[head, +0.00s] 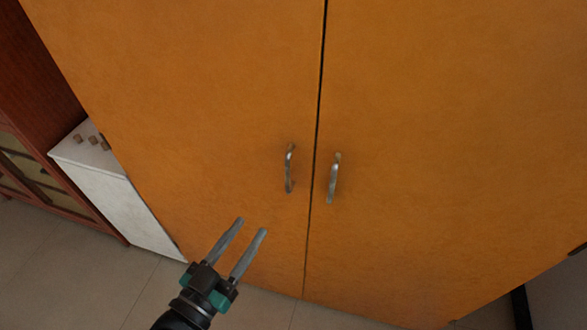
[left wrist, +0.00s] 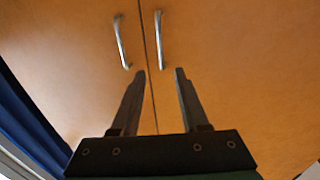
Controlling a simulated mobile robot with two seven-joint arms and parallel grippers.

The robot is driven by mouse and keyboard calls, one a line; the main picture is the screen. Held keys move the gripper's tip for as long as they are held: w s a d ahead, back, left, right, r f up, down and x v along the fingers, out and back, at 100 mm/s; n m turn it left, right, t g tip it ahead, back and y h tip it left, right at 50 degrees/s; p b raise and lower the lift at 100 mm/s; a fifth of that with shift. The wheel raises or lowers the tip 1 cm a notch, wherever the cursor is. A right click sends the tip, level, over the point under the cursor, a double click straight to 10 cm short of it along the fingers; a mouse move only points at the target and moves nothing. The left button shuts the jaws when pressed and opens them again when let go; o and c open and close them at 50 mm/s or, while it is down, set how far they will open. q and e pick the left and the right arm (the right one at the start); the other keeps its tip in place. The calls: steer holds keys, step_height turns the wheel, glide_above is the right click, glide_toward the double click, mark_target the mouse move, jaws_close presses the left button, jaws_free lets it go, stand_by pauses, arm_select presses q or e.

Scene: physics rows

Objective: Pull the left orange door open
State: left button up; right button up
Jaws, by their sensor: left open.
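The left orange door (head: 200,90) is shut, with a dark seam between it and the right orange door (head: 450,150). The left door's metal handle (head: 290,168) stands upright near the seam; it also shows in the left wrist view (left wrist: 121,42). The right door's handle (head: 334,178) is just across the seam, also in the left wrist view (left wrist: 159,40). My left gripper (head: 253,227) is open and empty, below and to the left of the left handle, apart from it. In the left wrist view its fingers (left wrist: 157,72) point up toward the handles. My right gripper is not in view.
A white cabinet (head: 120,200) with small brown objects (head: 90,140) on top stands left of the orange doors. A dark red wooden cabinet (head: 30,70) is at the far left. Tiled floor (head: 60,270) is clear at the lower left.

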mark_target(286, 177)
arm_select(q)
steer(key=x, duration=1.4)
steer(key=shift+w+d+f+p, duration=0.1)
steer(key=shift+w+d+p, duration=0.1)
steer(key=shift+p, duration=0.15)
steer(key=shift+a, duration=0.1)
steer(key=shift+c, duration=0.3)
jaws_close()
stand_by(0.5)
